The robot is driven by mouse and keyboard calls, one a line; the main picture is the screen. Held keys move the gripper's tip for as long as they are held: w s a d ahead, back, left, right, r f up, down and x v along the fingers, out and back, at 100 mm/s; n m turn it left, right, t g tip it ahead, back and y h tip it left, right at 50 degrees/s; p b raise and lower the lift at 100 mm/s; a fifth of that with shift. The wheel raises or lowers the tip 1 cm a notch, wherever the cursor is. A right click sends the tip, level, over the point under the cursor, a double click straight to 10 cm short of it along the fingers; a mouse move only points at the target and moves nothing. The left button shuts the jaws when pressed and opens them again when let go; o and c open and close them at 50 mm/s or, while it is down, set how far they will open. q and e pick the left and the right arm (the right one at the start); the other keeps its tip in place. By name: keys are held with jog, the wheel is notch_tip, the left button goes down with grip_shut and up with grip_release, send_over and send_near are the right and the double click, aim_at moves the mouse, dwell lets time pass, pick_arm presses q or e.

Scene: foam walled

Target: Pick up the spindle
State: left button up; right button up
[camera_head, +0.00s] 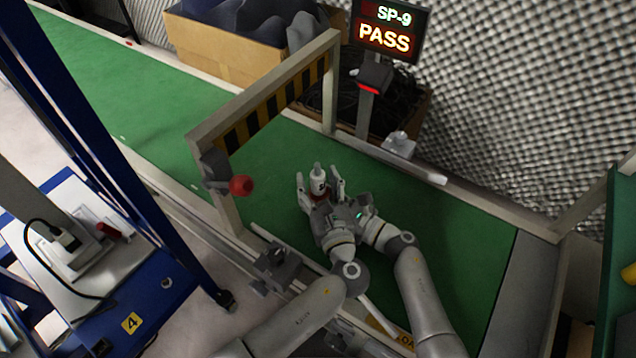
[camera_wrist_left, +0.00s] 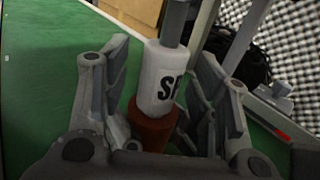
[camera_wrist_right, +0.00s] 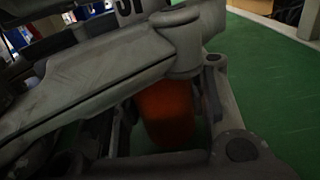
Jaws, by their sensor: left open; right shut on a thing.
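The spindle (camera_head: 317,184) stands upright over the green conveyor belt, with a white labelled body, a grey shaft on top and an orange-red lower part. In the left wrist view the spindle (camera_wrist_left: 162,80) is between the spread fingers of my left gripper (camera_wrist_left: 163,95), which is open around it. My right gripper (camera_wrist_right: 165,100) is shut on the spindle's orange lower part (camera_wrist_right: 167,113), low down and from the right. The grippers overlap closely, and the right fingertips are mostly hidden. Whether the spindle touches the belt cannot be told.
A striped gate (camera_head: 270,97) spans the green belt (camera_head: 440,230) behind the grippers, with a red ball-like knob (camera_head: 241,186) on its left post. A display reading SP-9 PASS (camera_head: 388,30) stands behind. A cardboard box (camera_head: 225,55) is beyond. The belt is clear to the right.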

aim_at(318, 165)
pick_arm(q)
jog(key=shift+w, duration=0.15)
grip_shut()
dwell(0.4)
notch_tip(318, 165, up, 10)
jog(key=shift+r, duration=0.1)
dwell(0.3)
pick_arm(e)
jog(key=o, duration=1.2)
jog(key=shift+c, duration=0.2)
